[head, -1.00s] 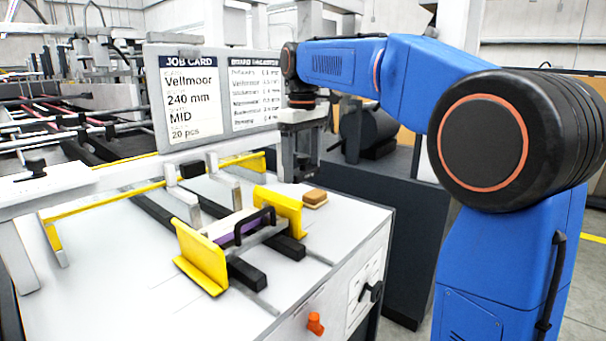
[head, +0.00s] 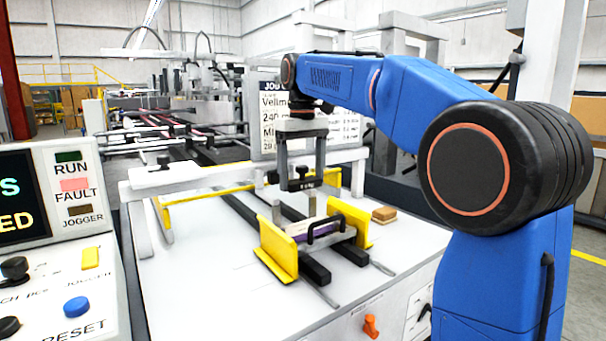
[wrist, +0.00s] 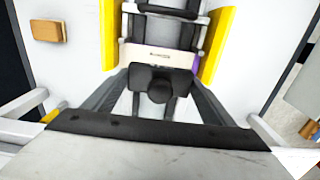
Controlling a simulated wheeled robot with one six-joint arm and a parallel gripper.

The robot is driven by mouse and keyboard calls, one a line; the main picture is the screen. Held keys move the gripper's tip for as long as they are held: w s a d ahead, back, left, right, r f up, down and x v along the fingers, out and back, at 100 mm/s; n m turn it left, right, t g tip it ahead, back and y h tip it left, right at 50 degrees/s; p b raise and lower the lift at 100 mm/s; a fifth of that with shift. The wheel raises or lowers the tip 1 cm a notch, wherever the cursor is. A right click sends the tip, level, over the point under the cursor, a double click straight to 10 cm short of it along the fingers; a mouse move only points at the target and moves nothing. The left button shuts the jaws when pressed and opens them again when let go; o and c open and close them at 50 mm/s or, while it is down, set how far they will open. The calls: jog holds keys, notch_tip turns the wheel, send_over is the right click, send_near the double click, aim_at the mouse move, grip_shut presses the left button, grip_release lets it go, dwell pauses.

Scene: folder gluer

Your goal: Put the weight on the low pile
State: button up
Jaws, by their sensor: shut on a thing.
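My gripper (head: 301,184) is shut on a dark weight (wrist: 160,84), a black block with a round knob on top. In the head view it hangs above the table, just behind the yellow guides. A low pale pile with a purple edge (wrist: 158,55) lies between the two yellow guides (head: 279,250). In the wrist view the weight overlaps the pile's near edge; I cannot tell the height gap. A black handle (head: 326,226) stands over the pile's front and partly hides it.
A brown block (head: 384,214) lies right of the guides. A control panel (head: 60,240) stands at the left. A job card board (head: 262,130) is behind my gripper. The white table (head: 200,290) is clear at its front left.

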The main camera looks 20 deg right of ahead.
send_near(303, 227)
jog(key=shift+f, duration=2.55)
jog(key=shift+f, duration=0.6)
jog(key=o, duration=1.7)
jog(key=shift+c, duration=0.2)
